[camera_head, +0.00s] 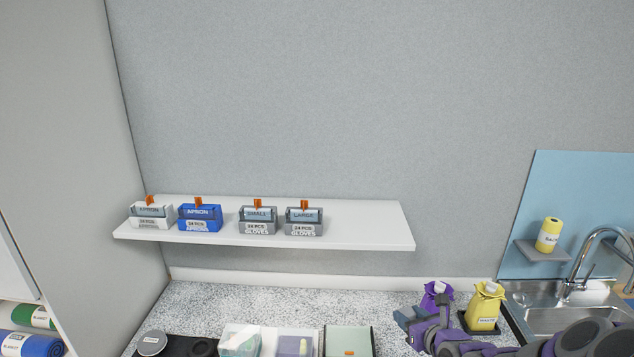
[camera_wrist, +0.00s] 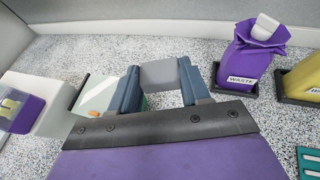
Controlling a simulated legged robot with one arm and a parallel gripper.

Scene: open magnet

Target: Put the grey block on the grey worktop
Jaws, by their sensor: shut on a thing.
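My gripper (camera_wrist: 158,76) is shut on a small plain grey block (camera_wrist: 160,72), held between its two blue fingers in the wrist view. In the head view my gripper (camera_head: 413,320) is at the lower right, over the counter, and I cannot make out the block there. The grey speckled worktop (camera_head: 270,299) runs along the wall below the shelf; it also shows in the wrist view (camera_wrist: 75,55) behind the block. I cannot tell for sure whether the block touches the worktop or is held above it.
A purple waste bag (camera_wrist: 253,62) and a yellow bag (camera_head: 484,307) stand in dark trays right of my gripper. A pale green tray (camera_head: 348,340) and a tissue box (camera_head: 240,342) are left. A white shelf (camera_head: 360,232) holds glove and apron boxes. A sink (camera_head: 560,318) is right.

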